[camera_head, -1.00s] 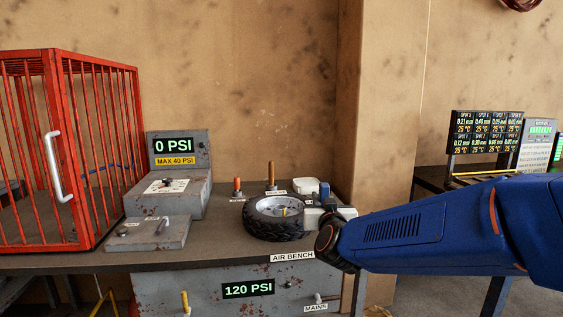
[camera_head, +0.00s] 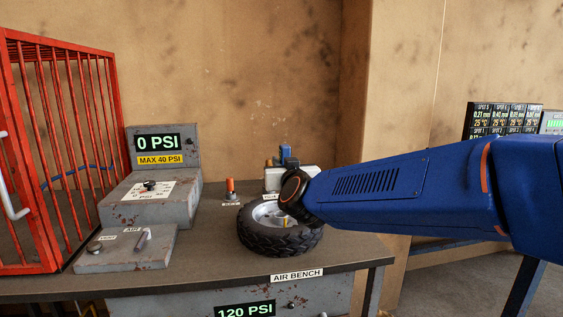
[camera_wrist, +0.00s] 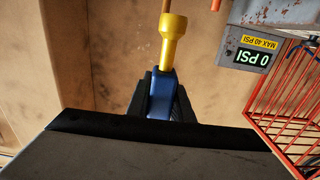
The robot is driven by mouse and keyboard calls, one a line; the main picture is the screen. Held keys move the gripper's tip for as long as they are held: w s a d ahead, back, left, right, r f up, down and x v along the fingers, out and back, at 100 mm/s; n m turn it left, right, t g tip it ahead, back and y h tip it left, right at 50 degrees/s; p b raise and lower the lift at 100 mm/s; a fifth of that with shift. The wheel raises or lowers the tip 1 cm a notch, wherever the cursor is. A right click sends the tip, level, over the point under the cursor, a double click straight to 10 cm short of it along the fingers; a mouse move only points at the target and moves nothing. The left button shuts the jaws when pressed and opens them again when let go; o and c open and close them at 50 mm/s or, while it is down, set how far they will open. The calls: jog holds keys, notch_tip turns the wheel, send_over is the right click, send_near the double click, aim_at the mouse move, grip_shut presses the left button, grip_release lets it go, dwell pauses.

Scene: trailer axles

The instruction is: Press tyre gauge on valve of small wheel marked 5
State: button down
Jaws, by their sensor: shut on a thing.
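In the wrist view my gripper (camera_wrist: 160,92) is shut on a tool, which I take for the tyre gauge, with a blue body (camera_wrist: 159,103) and a flared yellow head (camera_wrist: 172,28). The small wheel (camera_head: 268,241), with a black tyre and grey rim, lies flat on the bench. My arm covers part of its rim. A small yellow piece, perhaps the valve (camera_head: 284,223), shows at the rim. The gauge appears apart from the wheel. No 5 is readable.
The air bench (camera_head: 215,263) carries a grey control box (camera_head: 160,207) reading 0 PSI, a low grey block (camera_head: 125,253) and an orange knob (camera_head: 230,185). A red cage (camera_head: 62,152) stands at left. A wall is behind. Bench space left of the wheel is free.

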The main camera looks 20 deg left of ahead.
jog(key=shift+s, duration=0.15)
jog(key=shift+d+f, duration=0.1)
jog(key=shift+f, duration=2.8)
jog(key=shift+f, duration=0.7)
notch_tip(320, 180, up, 6)
dwell(0.7)
dwell(0.4)
